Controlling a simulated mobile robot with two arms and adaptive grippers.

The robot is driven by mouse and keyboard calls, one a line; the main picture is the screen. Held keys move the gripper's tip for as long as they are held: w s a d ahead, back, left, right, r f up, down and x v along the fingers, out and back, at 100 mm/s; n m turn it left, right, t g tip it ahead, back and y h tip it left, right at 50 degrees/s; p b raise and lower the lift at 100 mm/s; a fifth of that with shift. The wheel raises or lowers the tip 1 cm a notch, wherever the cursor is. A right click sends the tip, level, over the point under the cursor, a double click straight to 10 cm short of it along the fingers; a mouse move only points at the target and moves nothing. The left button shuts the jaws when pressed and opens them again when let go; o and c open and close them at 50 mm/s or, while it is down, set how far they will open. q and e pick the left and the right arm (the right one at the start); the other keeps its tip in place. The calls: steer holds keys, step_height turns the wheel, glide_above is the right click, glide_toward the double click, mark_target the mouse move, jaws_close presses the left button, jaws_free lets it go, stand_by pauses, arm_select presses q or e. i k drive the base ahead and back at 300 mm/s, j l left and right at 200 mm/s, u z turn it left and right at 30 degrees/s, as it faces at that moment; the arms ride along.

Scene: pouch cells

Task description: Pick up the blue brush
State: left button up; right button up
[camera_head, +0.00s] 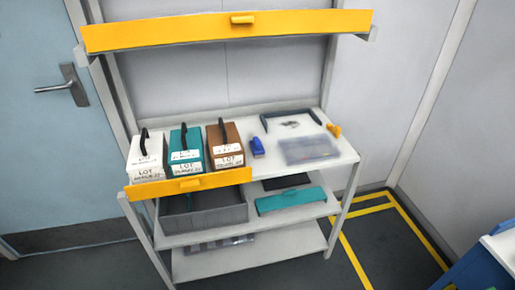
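A small dark-blue item (257,146) is on the white top shelf of the rack, just right of the brown box. It may be the blue brush, but it is too small for me to make out bristles. It appears to stand apart from its neighbours. Neither of my grippers shows in the head view.
White, teal (187,152) and brown (225,146) handled boxes stand left on the shelf (270,184). A clear container (308,150) and dark handle-shaped frame (291,116) are right. A yellow bar (230,31) crosses above. A grey bin (205,214) sits below. A door is left.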

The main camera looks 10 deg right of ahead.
mark_target(258, 149)
steer(key=i+j+z, duration=0.65)
steer(key=i+j, duration=0.15)
steer(key=j, duration=0.05)
